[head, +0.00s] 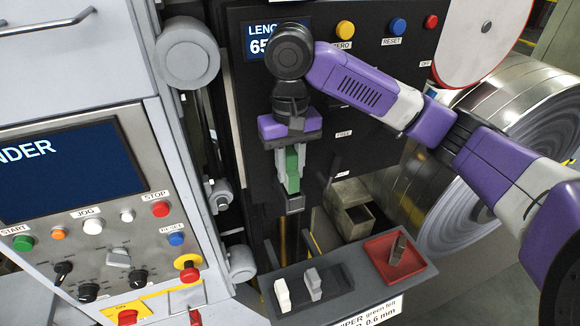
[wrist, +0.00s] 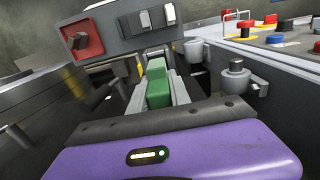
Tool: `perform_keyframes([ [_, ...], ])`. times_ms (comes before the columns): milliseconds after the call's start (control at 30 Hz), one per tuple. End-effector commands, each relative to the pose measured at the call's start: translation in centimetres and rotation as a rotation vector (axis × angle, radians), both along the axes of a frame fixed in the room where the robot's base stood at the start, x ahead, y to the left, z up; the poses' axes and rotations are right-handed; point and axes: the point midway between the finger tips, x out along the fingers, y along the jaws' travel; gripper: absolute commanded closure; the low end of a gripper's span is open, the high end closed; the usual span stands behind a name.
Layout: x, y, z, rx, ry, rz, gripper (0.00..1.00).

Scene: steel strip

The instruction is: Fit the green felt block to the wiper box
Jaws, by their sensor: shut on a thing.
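My gripper (head: 291,180) points down in front of the dark machine panel, its pale fingers shut on the green felt block (head: 292,172). In the wrist view the green block (wrist: 157,86) sits upright between the two fingers (wrist: 158,98). A small grey piece (head: 295,204) shows just below the block in the head view; I cannot tell whether it belongs to the block. An open, khaki-grey box (head: 356,219) stands lower right of the gripper, behind the shelf; I cannot tell whether it is the wiper box. The gripper is apart from that box.
A grey shelf (head: 349,305) in front holds a white block (head: 282,294), a grey block (head: 312,284) and a red tray (head: 377,250) with a grey-brown piece (head: 398,249). A control console (head: 100,165) stands left. A large steel coil (head: 470,206) stands right.

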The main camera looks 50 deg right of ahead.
Motion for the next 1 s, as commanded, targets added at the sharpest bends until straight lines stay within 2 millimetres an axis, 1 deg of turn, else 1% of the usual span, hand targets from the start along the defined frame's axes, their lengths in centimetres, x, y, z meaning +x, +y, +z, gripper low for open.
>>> perform_keyframes([
  [1000,0.0,0.0,-2.2,0.0,0.0,0.0,1.0],
])
